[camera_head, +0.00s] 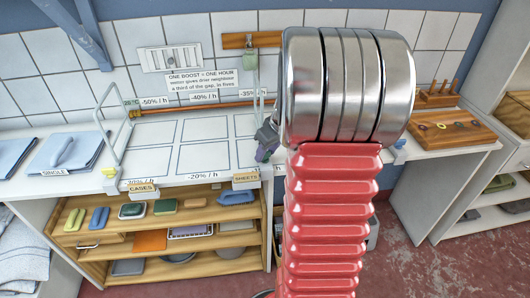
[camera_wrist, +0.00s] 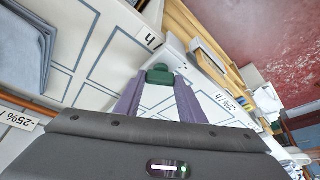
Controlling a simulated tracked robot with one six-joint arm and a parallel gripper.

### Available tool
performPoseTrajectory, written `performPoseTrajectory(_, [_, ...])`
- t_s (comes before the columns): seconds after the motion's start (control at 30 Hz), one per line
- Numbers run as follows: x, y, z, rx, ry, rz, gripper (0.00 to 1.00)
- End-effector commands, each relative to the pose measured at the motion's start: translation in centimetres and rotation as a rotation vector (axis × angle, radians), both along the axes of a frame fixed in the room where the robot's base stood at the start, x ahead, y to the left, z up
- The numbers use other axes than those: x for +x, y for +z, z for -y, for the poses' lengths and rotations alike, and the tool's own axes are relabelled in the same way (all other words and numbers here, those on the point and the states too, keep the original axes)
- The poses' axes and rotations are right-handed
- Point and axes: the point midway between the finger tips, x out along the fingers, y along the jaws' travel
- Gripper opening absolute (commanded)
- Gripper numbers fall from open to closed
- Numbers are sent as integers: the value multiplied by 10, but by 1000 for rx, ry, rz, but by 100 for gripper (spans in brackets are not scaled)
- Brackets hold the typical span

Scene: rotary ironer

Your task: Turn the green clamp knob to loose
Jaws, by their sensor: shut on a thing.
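The green clamp knob (camera_wrist: 159,75) shows in the wrist view, between the tips of my gripper's two purple fingers (camera_wrist: 158,90). My gripper is shut on it. The knob sits by the front edge of the white board with blue-outlined panels. In the head view my gripper (camera_head: 265,150) is at that board's front right, partly behind my arm. The knob cannot be made out there, and its turned position cannot be read.
The white board (camera_head: 165,170) has a wire frame (camera_head: 112,120) at its left. A blue-grey pad (camera_head: 65,151) lies further left. Wooden shelves (camera_head: 160,245) with several small items stand below. A wooden tray (camera_head: 450,130) with coloured rings is at the right.

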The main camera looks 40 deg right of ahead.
Motion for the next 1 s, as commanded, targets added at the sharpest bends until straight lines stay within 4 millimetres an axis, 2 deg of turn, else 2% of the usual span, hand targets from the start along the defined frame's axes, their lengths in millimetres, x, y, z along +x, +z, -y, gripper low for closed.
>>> performPoseTrajectory(1.0, [3,-1,8,-4,856,1,14])
